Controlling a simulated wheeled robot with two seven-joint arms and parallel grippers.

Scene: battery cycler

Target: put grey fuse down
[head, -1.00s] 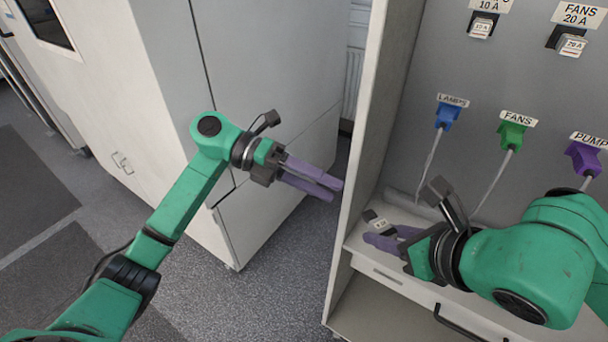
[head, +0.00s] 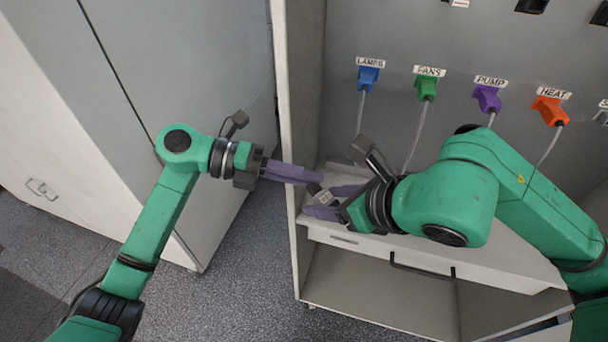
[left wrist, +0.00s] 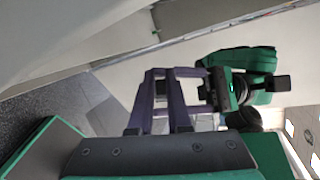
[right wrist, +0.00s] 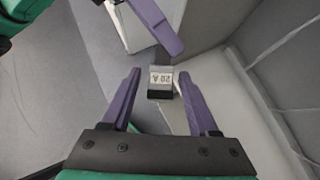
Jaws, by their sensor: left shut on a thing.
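The grey fuse (head: 323,198) is a small dark block with a white label. The label reads 20 A in the right wrist view (right wrist: 160,80). My left gripper (head: 308,175) is shut on the fuse; the contact is partly hidden in the head view. In the left wrist view the fuse (left wrist: 161,88) shows as a dark block between the left fingertips (left wrist: 168,80). My right gripper (head: 325,203) is open, its purple fingers on either side of the fuse. In the right wrist view gaps show between the fuse and the right fingers (right wrist: 160,78).
A pale cabinet side wall (head: 294,110) stands close to the left gripper. A white ledge with a drawer (head: 420,255) lies below the right gripper. Coloured plugs, such as the blue one (head: 368,77), hang cables down the back panel. Open floor (head: 240,270) lies at lower left.

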